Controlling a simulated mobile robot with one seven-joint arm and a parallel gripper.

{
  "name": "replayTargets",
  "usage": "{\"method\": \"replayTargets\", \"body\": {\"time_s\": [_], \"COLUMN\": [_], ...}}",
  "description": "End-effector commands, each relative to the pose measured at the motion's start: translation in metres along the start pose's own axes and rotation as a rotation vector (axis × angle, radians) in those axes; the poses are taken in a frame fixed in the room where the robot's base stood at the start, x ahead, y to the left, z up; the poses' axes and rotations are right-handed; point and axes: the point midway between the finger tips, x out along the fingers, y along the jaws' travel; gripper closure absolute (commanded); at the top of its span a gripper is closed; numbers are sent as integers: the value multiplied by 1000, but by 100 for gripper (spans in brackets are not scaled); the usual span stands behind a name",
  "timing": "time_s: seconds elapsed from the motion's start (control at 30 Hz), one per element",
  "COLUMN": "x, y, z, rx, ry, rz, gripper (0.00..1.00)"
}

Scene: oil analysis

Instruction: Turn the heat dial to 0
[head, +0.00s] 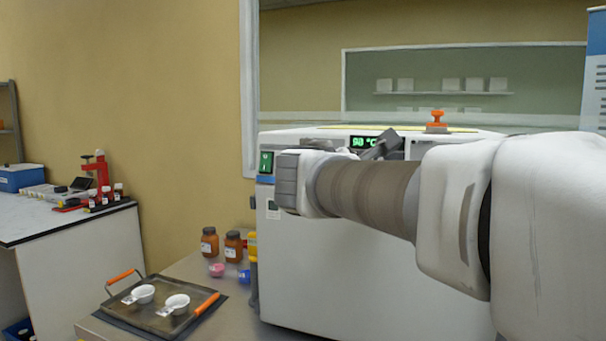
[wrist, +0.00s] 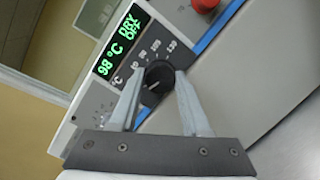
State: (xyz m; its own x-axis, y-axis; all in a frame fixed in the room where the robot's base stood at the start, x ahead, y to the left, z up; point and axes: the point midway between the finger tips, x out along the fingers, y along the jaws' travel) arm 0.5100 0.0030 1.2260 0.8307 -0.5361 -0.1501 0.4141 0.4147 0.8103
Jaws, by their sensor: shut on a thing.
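The heat dial (wrist: 158,76) is a round black knob with a pale pointer line on the white oven's front panel. Numbers are printed around it, small and partly covered. My gripper (wrist: 160,79) is shut on the dial, one finger on each side. A green display (wrist: 118,40) beside the dial appears to read 98 °C, with DRY and OFF lines. In the head view the display (head: 364,142) shows on the oven (head: 350,270), and my arm hides the dial.
A red knob (wrist: 205,4) is on the panel near the dial. An orange-red fitting (head: 436,120) stands on the oven top. A tray (head: 130,316) with two white cups, brown bottles (head: 209,243) and small coloured items sit left of the oven. A side bench (head: 40,225) is further left.

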Motion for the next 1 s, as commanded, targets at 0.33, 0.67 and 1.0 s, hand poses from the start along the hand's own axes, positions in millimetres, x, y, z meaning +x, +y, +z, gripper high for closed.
{"method": "replayTargets", "body": {"time_s": [0.33, 0.67, 1.0], "x": [0, 0, 0], "y": [1, 1, 0], "z": [0, 0, 0], "rx": [-32, -31, -30], "ry": [-1, -1, -1], "rz": [8, 7, 6], "gripper": [100, 36, 23]}}
